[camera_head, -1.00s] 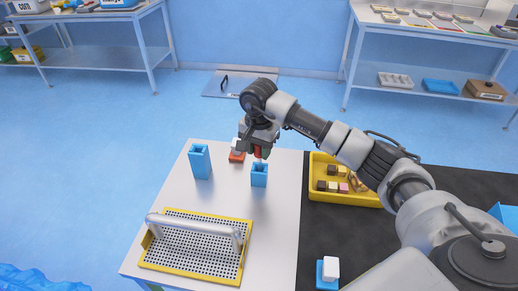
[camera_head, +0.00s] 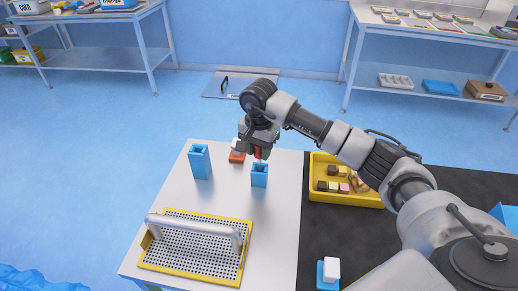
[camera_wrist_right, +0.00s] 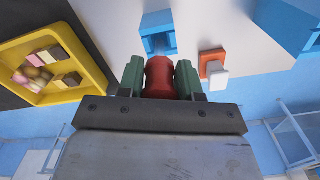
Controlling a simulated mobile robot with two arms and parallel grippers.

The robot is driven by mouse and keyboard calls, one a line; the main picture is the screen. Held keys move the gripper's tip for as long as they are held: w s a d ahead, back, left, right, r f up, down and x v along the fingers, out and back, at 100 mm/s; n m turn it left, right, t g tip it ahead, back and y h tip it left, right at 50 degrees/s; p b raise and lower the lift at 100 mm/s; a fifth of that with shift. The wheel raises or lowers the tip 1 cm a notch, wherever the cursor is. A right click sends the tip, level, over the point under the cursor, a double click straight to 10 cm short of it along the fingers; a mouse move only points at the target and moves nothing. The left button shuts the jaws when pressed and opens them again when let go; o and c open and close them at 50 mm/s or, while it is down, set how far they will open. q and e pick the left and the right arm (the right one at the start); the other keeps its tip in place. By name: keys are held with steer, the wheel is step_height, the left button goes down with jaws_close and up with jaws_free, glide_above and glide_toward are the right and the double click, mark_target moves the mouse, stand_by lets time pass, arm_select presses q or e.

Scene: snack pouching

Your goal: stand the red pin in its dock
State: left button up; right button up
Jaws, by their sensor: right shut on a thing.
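My right gripper (camera_head: 259,150) is shut on the red pin (camera_head: 257,153), just above and behind the small blue open-topped block (camera_head: 259,178) on the white table. In the right wrist view the pin (camera_wrist_right: 159,78) sits between the two green finger pads, and the blue block (camera_wrist_right: 157,32) lies just beyond it. The pin's lower end is partly hidden, so I cannot tell if it touches the block. A taller blue open-topped block (camera_head: 200,161) stands to the left. My left gripper is not in view.
A yellow-rimmed perforated tray (camera_head: 190,268) with a grey handle is at the front. A yellow bin (camera_head: 330,200) of snack pieces sits at right. The table between is clear.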

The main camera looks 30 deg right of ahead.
mark_target(259, 169)
steer(key=shift+f+b, duration=2.15)
steer(key=shift+f, duration=0.5)
steer(key=o, duration=1)
step_height(259, 169, up, 11)
steer(key=shift+f+b, duration=0.1)
steer(key=shift+b, duration=0.55)
